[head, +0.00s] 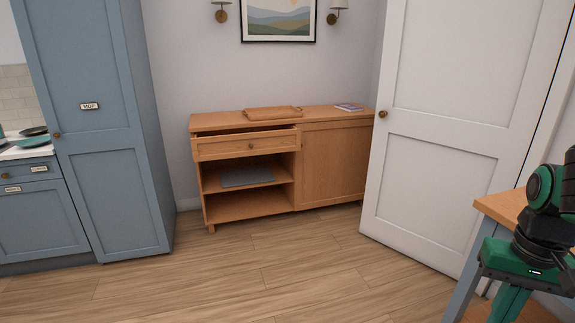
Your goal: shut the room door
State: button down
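The white room door (440,130) stands at the right in the head view. It looks swung into the room at an angle, its left edge free and in front of the right end of the wooden sideboard. A small brass knob (382,114) is near that left edge. The door's right edge runs along a pale frame at the far right. My arm shows only in part at the right edge, in green and black. My gripper is not in the picture.
A wooden sideboard (330,165) stands at the back wall, its top drawer (246,145) partly pulled out. A blue tall cabinet (95,130) is at the left. A wood-topped table (500,207) is at the front right, close to the door. The floor (270,265) in the middle is clear.

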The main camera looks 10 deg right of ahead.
aim_at(465, 85)
jog(key=z, duration=0.1)
jog(key=i, duration=1.2)
jog(key=z, duration=0.25)
jog(key=i, duration=1.25)
jog(key=z, duration=0.3)
jog(key=i, duration=1.1)
jog(key=z, duration=0.2)
